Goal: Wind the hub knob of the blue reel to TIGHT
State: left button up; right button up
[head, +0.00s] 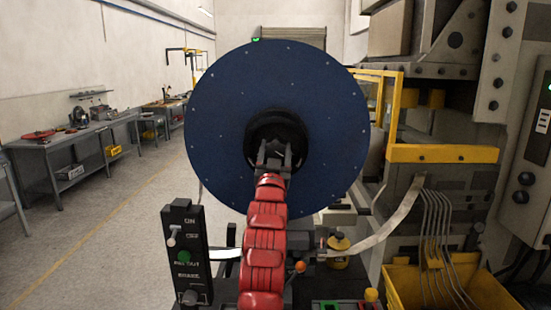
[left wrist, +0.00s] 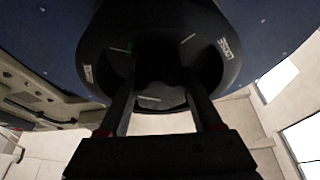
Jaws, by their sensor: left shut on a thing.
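The blue reel (head: 230,100) is a large upright disc in the middle of the head view, with a black hub at its centre. The dark hub knob (left wrist: 155,60) fills the middle of the left wrist view, inside a black ring (left wrist: 232,75). The ring's right label looks like LOOSE; its left label is too small to read surely. A green mark and pale lines show near the knob. My left gripper (head: 276,158) is shut on the knob, with its fingers (left wrist: 160,105) on either side. My red arm hides the reel's lower middle. My right gripper is not in view.
A black control box (head: 186,255) with switches stands left of my arm. A large machine (head: 450,120) with a yellow guard (head: 440,153) is close on the right, above a yellow bin (head: 500,290). Workbenches (head: 75,145) line the left wall; the floor between is clear.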

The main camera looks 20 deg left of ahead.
pick_arm(q)
jog(key=o, duration=1.4)
jog(key=shift+c, duration=0.2)
jog(key=shift+s+f, duration=0.15)
jog(key=shift+s, duration=0.1)
jog(key=b+v, duration=0.6)
jog(key=v, duration=1)
jog(key=shift+s+d+f+b, duration=0.2)
jog(key=shift+s+b, duration=0.1)
